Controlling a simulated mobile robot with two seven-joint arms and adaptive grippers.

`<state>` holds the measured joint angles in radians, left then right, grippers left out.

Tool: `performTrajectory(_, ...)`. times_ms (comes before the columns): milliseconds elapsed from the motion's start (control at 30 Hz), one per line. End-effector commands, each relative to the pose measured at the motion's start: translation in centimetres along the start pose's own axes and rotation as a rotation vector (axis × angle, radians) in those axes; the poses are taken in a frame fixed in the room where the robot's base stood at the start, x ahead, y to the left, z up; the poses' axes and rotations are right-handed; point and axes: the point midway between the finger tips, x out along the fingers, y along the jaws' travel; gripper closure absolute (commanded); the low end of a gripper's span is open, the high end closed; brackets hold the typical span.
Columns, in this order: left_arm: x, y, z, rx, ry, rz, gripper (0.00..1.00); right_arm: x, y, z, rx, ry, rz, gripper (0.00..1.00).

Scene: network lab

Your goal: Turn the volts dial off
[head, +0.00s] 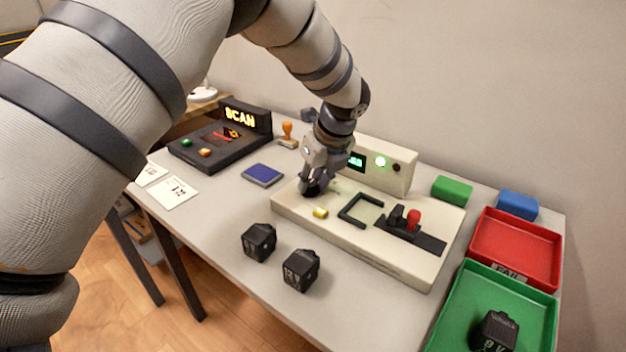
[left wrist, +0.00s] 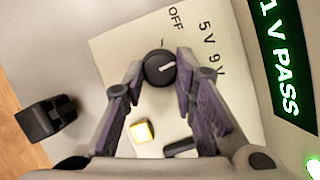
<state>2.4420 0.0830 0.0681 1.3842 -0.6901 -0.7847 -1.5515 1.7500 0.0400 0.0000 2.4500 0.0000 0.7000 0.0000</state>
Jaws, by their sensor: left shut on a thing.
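The volts dial (left wrist: 160,68) is a round black knob with a white pointer mark on the cream tester panel (left wrist: 120,50). The labels OFF, 5 V and 9 V are printed beside it. Its pointer faces right, roughly toward 9 V and away from OFF. My left gripper (left wrist: 160,73) is shut on the dial, one finger on each side. In the head view the left gripper (head: 312,187) is low over the tester's left end and mostly hides the dial. The tester's display (left wrist: 280,60) reads "1 V PASS", its start cut off. My right gripper is not in view.
A yellow button (head: 320,212), a black bracket (head: 360,210) and a red-knobbed lever (head: 413,218) share the panel. A green lamp (head: 381,161) glows. Black battery blocks (head: 258,241) stand in front. A red tray (head: 515,248) and green tray (head: 455,310) are right; the scanner (head: 220,145) is left.

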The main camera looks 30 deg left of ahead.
Motion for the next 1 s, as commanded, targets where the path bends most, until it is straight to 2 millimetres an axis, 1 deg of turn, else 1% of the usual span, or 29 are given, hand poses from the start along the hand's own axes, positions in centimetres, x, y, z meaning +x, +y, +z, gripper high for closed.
performTrajectory(33, 0.4, -0.1, -0.2, -0.036, 0.002, 0.019, 1.0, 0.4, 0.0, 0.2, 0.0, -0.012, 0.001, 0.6)
performTrajectory(367, 0.6, -0.5, -0.1, -0.326, 0.012, 0.14, 1.0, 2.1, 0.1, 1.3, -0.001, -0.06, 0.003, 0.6)
performTrajectory(700, 0.7, -0.7, 0.0, -0.623, 0.021, 0.263, 1.0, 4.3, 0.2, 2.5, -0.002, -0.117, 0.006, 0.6)
performTrajectory(1000, 0.7, -0.8, 0.2, -0.843, 0.028, 0.354, 1.0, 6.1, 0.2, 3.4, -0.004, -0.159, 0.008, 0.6)
